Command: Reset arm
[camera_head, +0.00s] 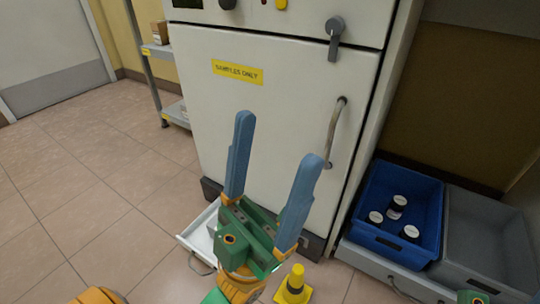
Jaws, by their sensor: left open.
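My left gripper (279,138) is open, with its two blue fingers spread wide and nothing between them. It reaches up in front of the white cabinet (275,120), whose door is shut and bears a yellow "SAMPLES ONLY" label (237,72). A curved metal handle (335,132) is on the right side of the door, to the right of the fingers.
A yellow cone-shaped object (294,285) is on the floor. A white tray-like drawer (197,238) sits low behind my gripper. The tiled floor at left is clear.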

